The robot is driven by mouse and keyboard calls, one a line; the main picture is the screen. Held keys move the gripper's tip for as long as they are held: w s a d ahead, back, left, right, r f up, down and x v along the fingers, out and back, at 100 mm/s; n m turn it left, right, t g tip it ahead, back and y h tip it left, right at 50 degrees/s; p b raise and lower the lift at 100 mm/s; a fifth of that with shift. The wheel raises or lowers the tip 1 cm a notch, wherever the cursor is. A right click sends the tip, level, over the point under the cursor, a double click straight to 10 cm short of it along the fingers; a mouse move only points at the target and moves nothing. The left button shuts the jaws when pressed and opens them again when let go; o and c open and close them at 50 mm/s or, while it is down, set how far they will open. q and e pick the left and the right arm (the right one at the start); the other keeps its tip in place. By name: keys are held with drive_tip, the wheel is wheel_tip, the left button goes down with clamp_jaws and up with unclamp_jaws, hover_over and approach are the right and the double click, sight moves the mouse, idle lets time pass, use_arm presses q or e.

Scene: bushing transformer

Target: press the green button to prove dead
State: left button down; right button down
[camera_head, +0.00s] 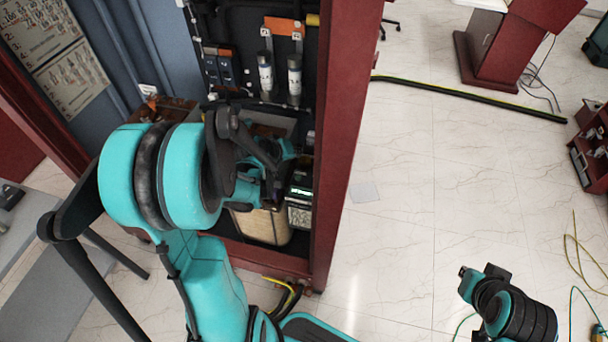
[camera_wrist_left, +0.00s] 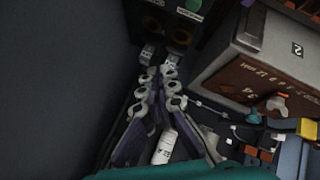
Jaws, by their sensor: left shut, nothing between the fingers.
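The green button (camera_wrist_left: 193,5) shows as a small green disc at the top edge of the left wrist view, on the face of a dark box (camera_wrist_left: 168,22). My left gripper (camera_wrist_left: 160,55) is shut with nothing between its fingers. Its tips point at the box, below and left of the green button in that view; whether they touch the box I cannot tell. In the head view my left gripper (camera_head: 274,186) is inside the red-framed cabinet, with its fingertips mostly hidden by the arm. A dark device with a small lit display (camera_head: 300,192) stands just right of it.
The red cabinet post (camera_head: 343,130) stands close to the right of my left arm. White cylinders (camera_head: 265,78) hang on the cabinet's back panel. A box marked 2 (camera_wrist_left: 270,45) is right of the gripper in the wrist view. Part of my right arm (camera_head: 512,310) shows over open floor.

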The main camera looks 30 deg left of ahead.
sight(297, 178)
use_arm(q)
wheel_tip(297, 178, down, 9)
drive_tip(key=b, duration=0.7)
drive_tip(key=shift+b, duration=0.3)
idle(1.1)
drive_tip(key=shift+f+b, duration=0.35)
drive_tip(key=shift+b, duration=0.05)
drive_tip(key=shift+f+b, duration=0.4)
drive_tip(key=shift+f, duration=0.05)
idle(0.6)
drive_tip(key=shift+r, duration=0.15)
drive_tip(key=shift+r+p, duration=0.7)
drive_tip(key=shift+r, duration=0.1)
